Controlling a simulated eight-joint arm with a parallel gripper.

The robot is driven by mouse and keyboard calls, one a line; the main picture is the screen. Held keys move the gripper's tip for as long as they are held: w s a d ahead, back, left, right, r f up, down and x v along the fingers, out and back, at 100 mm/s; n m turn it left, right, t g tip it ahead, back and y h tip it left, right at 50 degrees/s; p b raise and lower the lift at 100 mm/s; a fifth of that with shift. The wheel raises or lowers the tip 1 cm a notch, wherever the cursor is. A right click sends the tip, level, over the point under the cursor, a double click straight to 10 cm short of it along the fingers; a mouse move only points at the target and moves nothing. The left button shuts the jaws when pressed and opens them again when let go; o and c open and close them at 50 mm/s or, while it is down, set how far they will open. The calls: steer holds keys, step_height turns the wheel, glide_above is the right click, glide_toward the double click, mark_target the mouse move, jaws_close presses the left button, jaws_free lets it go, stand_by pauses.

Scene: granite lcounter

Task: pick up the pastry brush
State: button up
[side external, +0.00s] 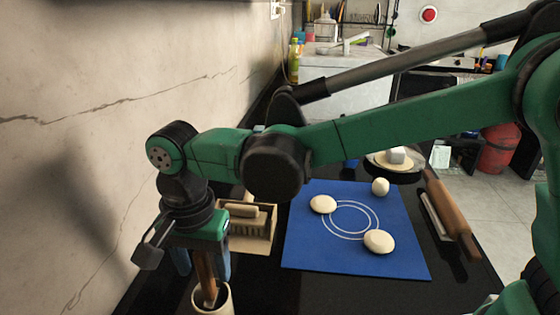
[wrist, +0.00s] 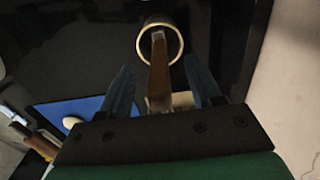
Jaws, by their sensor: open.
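The pastry brush (side external: 206,279), a flat brown wooden piece, stands in a cream cup (side external: 225,303) at the bottom of the side view. In the wrist view the brush (wrist: 159,75) runs from inside the cup (wrist: 142,42) toward my gripper. My gripper (side external: 203,272) points down over the cup, with its blue fingers open on either side of the brush. In the wrist view my gripper (wrist: 158,66) has a finger left and right of the brush, with visible gaps. The brush's lower end is hidden inside the cup.
A tan box (side external: 262,243) with items in it stands just right of my gripper. A blue mat (side external: 300,250) holds pale dough pieces (side external: 379,241). A rolling pin (side external: 450,212) lies at the right, and a plate (side external: 375,158) is behind. A wall (side external: 70,150) rises close on the left.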

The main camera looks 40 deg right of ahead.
steer(key=shift+f, duration=0.15)
jaws_close()
stand_by(0.4)
steer(key=shift+r, duration=5.05)
